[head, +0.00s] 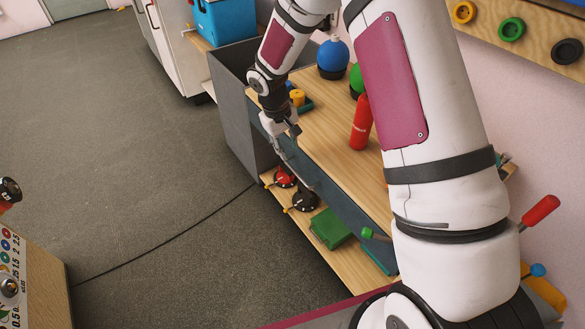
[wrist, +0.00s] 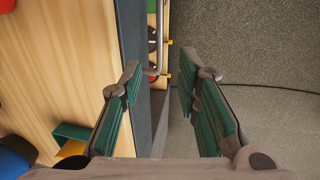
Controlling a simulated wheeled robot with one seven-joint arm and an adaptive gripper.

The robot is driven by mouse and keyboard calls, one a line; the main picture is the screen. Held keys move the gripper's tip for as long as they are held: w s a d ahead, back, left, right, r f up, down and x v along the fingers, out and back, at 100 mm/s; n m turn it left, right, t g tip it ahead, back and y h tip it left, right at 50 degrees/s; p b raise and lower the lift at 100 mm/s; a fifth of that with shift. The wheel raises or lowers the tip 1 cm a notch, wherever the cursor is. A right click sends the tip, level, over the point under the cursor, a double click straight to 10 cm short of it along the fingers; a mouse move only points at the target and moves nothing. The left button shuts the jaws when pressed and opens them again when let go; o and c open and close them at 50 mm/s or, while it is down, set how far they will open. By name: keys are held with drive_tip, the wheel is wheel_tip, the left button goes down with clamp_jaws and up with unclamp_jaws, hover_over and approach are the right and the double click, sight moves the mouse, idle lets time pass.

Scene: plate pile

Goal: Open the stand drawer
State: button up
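The stand (head: 335,125) has a light wood top and a dark blue-grey front panel (head: 345,205), which looks like the drawer front. The panel appears flush with the top, with no open gap visible. A thin metal bar handle (head: 303,176) runs along this front. In the wrist view the handle (wrist: 159,40) lies ahead of my fingertips, roughly between their lines, beside the panel (wrist: 133,40). My gripper (head: 284,146) is at the stand's front, near the handle's far end. In the wrist view my gripper (wrist: 160,85) is open, with nothing between its green-padded fingers.
A red bottle (head: 361,122), a blue ball (head: 333,55) and a yellow piece (head: 297,97) are on the top. A grey side panel (head: 237,110) stands at the far end. The floor in front is clear.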

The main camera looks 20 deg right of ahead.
sight(294, 171)
drive_tip(key=f, duration=0.3)
drive_tip(key=d+f+b, duration=0.1)
drive_tip(key=f, duration=0.3)
drive_tip(key=d+f+b, duration=0.1)
drive_tip(key=f, duration=0.2)
drive_tip(key=shift+w+f, duration=0.35)
clamp_jaws()
